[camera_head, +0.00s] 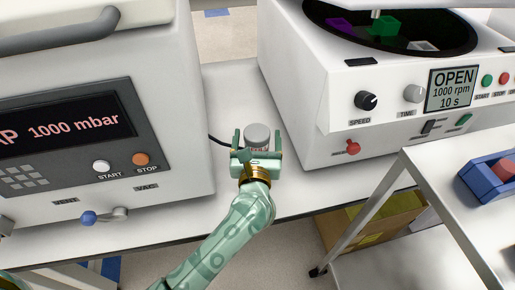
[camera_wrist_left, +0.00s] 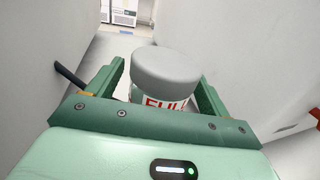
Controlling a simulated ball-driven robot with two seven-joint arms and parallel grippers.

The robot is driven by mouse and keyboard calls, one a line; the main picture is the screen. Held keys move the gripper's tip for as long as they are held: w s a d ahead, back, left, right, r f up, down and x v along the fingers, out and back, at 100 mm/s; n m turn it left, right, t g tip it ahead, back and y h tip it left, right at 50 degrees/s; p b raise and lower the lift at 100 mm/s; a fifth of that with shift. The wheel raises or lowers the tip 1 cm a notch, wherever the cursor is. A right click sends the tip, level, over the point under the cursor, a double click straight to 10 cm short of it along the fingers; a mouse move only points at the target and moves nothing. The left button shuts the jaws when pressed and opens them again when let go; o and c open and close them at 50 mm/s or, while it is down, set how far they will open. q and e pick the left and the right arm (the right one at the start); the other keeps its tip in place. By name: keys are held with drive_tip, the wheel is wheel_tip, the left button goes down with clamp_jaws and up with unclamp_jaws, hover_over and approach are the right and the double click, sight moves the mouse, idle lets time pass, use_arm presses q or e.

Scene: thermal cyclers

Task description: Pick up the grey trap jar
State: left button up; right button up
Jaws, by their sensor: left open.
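The grey trap jar (camera_head: 257,133) stands upright on the white bench between two machines, with a grey lid. In the left wrist view the jar (camera_wrist_left: 165,68) shows its lid and a label with red letters, partly hidden by the gripper body. My left gripper (camera_head: 257,146) is open, with one finger on each side of the jar. In the left wrist view the fingers of my left gripper (camera_wrist_left: 160,88) flank the jar; whether either touches it I cannot tell. My right gripper is not in view.
A vacuum machine (camera_head: 165,100) reading 1000 mbar stands close on the left. A centrifuge (camera_head: 320,110) reading OPEN stands close on the right. A dark hose (camera_head: 220,142) lies left of the gripper. A cart (camera_head: 420,165) with a blue holder (camera_head: 480,183) stands at the right front.

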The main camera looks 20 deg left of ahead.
use_arm(q)
drive_tip(key=c, duration=1.3)
